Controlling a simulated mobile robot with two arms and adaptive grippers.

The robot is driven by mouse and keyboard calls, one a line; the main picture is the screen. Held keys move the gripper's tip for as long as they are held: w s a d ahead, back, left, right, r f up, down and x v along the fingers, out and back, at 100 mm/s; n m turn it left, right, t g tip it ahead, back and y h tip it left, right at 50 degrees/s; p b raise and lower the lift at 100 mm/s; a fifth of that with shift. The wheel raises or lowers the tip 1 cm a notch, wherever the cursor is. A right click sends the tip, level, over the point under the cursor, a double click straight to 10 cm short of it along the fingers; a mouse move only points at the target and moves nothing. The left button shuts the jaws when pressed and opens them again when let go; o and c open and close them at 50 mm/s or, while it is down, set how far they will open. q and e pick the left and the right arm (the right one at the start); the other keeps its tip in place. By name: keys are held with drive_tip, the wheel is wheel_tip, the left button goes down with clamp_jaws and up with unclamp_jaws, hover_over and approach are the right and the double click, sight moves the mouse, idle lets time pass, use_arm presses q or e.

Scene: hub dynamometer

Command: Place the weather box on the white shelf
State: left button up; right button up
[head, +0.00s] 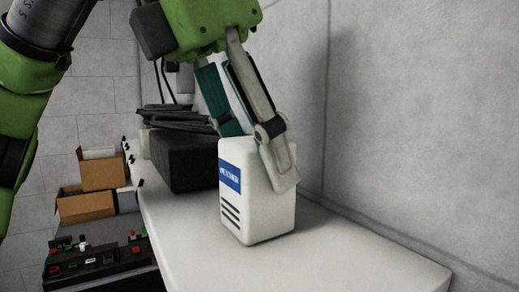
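The weather box (248,211) is a small white upright box with a blue label and dark slots on its front. It is over the white shelf (330,262), its base at or very close to the surface. My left gripper (252,155) reaches down from above with its fingers on either side of the box. The near finger lies against the right face; the far fingertip is hidden behind the box. The gripper looks shut on the box. My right gripper is not in view.
A black box (182,160) with dark coiled cable (178,117) on it stands behind on the shelf. A grey wall (420,120) runs along the right. Cardboard boxes (88,207) and a black control panel (100,265) are at left. The shelf's front part is clear.

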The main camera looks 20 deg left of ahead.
use_arm(q)
drive_tip(key=shift+o, duration=0.2)
drive_tip(key=shift+w+a, duration=0.1)
drive_tip(key=shift+a, duration=0.05)
drive_tip(key=shift+s+d+r, duration=0.1)
drive_tip(key=shift+s+d, duration=0.15)
drive_tip(key=shift+d, duration=0.05)
drive_tip(key=shift+s+d, duration=0.15)
drive_tip(key=shift+r, duration=0.45)
drive_tip(key=shift+s+a+r, duration=0.1)
drive_tip(key=shift+a+r, duration=0.15)
drive_tip(key=shift+r, duration=0.05)
drive_tip(key=v, duration=0.6)
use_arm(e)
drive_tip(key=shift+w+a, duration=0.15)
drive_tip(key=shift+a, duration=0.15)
